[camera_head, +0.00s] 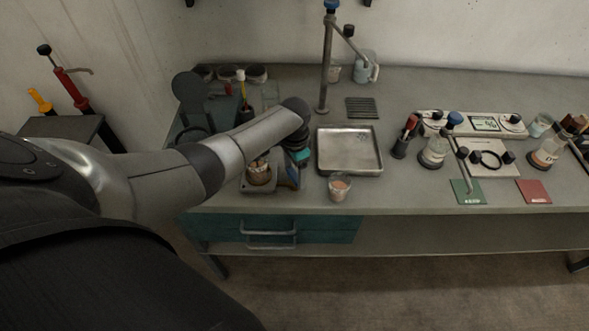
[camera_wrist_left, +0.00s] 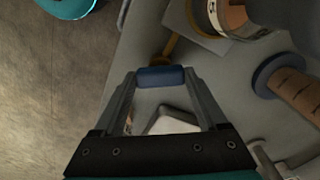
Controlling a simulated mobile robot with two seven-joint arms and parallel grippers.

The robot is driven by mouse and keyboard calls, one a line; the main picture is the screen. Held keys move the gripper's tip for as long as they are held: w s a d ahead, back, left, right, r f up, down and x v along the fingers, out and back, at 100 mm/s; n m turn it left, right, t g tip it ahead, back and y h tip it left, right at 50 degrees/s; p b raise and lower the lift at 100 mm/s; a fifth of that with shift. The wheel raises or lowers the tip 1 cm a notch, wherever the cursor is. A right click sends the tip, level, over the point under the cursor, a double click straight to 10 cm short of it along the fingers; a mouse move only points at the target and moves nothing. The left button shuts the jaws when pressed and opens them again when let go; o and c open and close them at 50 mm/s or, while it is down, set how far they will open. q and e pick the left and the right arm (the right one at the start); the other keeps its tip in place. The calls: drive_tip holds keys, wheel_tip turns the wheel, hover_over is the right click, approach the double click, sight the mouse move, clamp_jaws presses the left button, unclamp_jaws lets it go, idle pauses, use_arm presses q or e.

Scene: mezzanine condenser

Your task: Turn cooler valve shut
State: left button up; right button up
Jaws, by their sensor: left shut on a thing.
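My left gripper (camera_wrist_left: 160,88) is shut on a small blue bar-shaped piece (camera_wrist_left: 161,76), which spans the space between the two fingertips in the left wrist view. Whether this piece is the cooler valve's handle, I cannot tell. In the head view my left arm reaches in from the left over the bench, and its wrist hides most of the gripper, near a blue patch (camera_head: 293,175). A stand (camera_head: 325,65) with a blue top rises at the back of the bench. My right gripper is in neither view.
A metal tray (camera_head: 349,168) lies right of my wrist, with a small cup (camera_head: 339,187) at its front. A wooden-looking pot (camera_head: 258,173) stands just left. Flasks, a balance (camera_head: 480,124), and green (camera_head: 467,192) and red (camera_head: 534,191) mats lie further right.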

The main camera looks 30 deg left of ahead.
sight(295, 175)
use_arm(q)
drive_tip(key=m, duration=0.6)
drive_tip(key=shift+m, duration=0.3)
idle(0.4)
drive_tip(key=o, duration=1.3)
drive_tip(key=shift+r+p, duration=0.35)
drive_tip(key=shift+r, duration=0.2)
wheel_tip(295, 175, up, 14)
drive_tip(key=p, duration=0.1)
drive_tip(key=shift+p, duration=0.3)
drive_tip(key=shift+r, duration=0.1)
